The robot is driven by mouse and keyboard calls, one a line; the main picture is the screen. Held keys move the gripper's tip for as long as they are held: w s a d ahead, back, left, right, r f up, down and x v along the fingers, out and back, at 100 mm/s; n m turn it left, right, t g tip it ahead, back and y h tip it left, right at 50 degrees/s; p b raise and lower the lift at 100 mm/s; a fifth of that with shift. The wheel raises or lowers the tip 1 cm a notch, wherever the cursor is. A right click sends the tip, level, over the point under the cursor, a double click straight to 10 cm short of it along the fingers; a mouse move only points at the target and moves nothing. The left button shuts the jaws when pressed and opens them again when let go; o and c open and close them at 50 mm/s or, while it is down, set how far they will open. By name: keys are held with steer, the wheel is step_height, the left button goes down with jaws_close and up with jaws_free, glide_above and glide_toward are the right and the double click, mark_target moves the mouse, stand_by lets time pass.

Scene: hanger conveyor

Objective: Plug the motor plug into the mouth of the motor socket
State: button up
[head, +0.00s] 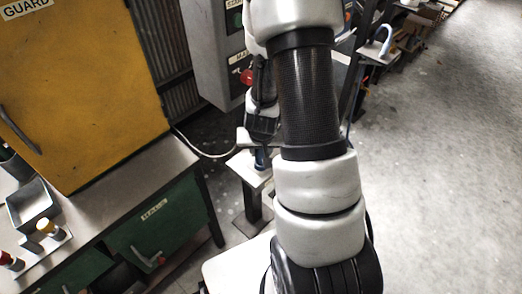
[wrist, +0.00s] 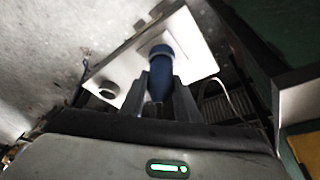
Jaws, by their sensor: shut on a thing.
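The blue plug (wrist: 161,66), which I take for the motor plug, is between the two fingers of my gripper (wrist: 160,84) in the wrist view. My gripper is shut on it. The plug's far end is over a pale plate (wrist: 196,58); I cannot tell if it touches or sits in an opening there. I cannot tell which fitting is the motor socket. In the head view a little of the blue plug (head: 262,158) shows below my gripper (head: 261,143), above the plate (head: 244,167).
A grey control box (head: 212,45) with a red button stands behind the plate. A green bench (head: 160,240) with a metal tray (head: 31,204) and a yellow guard cabinet (head: 85,85) are at left. A pale cable (head: 205,152) runs behind. Floor at right is open.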

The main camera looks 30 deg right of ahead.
steer(key=shift+f+b, duration=0.5)
steer(key=shift+b, duration=0.05)
steer(key=o, duration=0.7)
steer(key=shift+o, duration=0.5)
steer(key=o, duration=0.5)
steer(key=shift+r, duration=0.1)
steer(key=p+v, duration=0.8)
steer(key=v, duration=0.9)
steer(key=shift+r, duration=0.15)
